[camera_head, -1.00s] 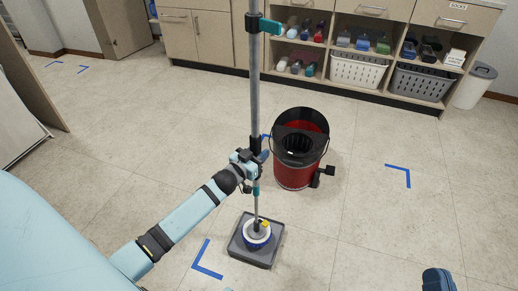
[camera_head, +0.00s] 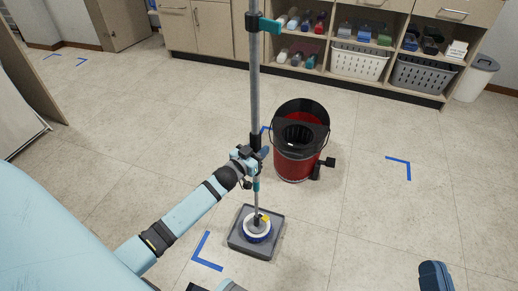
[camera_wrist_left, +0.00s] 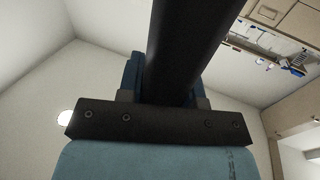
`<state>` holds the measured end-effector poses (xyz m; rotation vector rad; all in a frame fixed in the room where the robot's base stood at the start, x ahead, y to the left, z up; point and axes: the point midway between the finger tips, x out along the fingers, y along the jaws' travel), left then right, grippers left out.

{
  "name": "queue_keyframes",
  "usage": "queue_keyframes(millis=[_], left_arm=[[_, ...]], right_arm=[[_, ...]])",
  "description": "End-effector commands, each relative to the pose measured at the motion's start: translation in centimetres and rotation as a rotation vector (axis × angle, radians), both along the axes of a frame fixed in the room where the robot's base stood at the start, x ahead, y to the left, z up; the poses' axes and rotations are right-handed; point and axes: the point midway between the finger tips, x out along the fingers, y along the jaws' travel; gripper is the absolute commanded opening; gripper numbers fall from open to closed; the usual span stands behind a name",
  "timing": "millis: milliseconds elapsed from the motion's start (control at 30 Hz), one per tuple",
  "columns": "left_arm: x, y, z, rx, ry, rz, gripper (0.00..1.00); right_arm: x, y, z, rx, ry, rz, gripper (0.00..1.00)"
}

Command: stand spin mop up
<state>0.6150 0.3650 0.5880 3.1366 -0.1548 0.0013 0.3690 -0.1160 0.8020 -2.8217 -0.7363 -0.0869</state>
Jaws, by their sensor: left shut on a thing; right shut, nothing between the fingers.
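The spin mop stands upright. Its long grey pole (camera_head: 254,90) rises past the top of the head view, with a teal clamp near the top. Its round white-and-blue head (camera_head: 257,231) rests in a dark grey square tray (camera_head: 240,246) on the floor. My left gripper (camera_head: 254,160) is shut around the lower pole, above the head. The left wrist view shows the dark pole (camera_wrist_left: 190,45) between the fingers.
A red and black bucket (camera_head: 296,160) stands just right of the mop. Shelves with a white basket (camera_head: 358,63) and a grey basket (camera_head: 422,76) line the back, beside a white bin (camera_head: 477,79). Blue tape corners (camera_head: 408,166) mark the floor.

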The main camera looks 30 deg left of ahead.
Motion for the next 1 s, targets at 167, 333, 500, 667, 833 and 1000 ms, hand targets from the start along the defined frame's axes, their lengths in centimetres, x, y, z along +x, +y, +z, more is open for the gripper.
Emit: queue_keyframes(millis=[167, 333, 500, 667, 833, 1000], left_arm=[[0.1, 0.0, 0.1, 0.0, -0.004, -0.001, 0.0], [0.1, 0.0, -0.2, 0.0, -0.004, -0.001, 0.0], [0.1, 0.0, -0.5, 0.0, -0.004, 0.0, 0.0], [0.1, 0.0, -0.8, 0.0, -0.004, 0.0, 0.0], [0.1, 0.0, -0.9, 0.0, -0.004, 0.0, 0.53], [0.0, 0.0, -1.0, 0.0, -0.002, 0.0, 0.62]], right_arm=[[0.0, 0.0, -0.1, -0.001, 0.0, 0.0, 0.0], [0.0, 0.0, -0.2, 0.0, 0.0, 0.0, 0.0], [0.0, 0.0, -0.3, 0.0, 0.0, 0.0, 0.0], [0.0, 0.0, -0.4, 0.0, 0.0, 0.0, 0.0], [0.0, 0.0, -0.4, 0.0, 0.0, 0.0, 0.0], [0.0, 0.0, -0.4, 0.0, 0.0, 0.0, 0.0]])
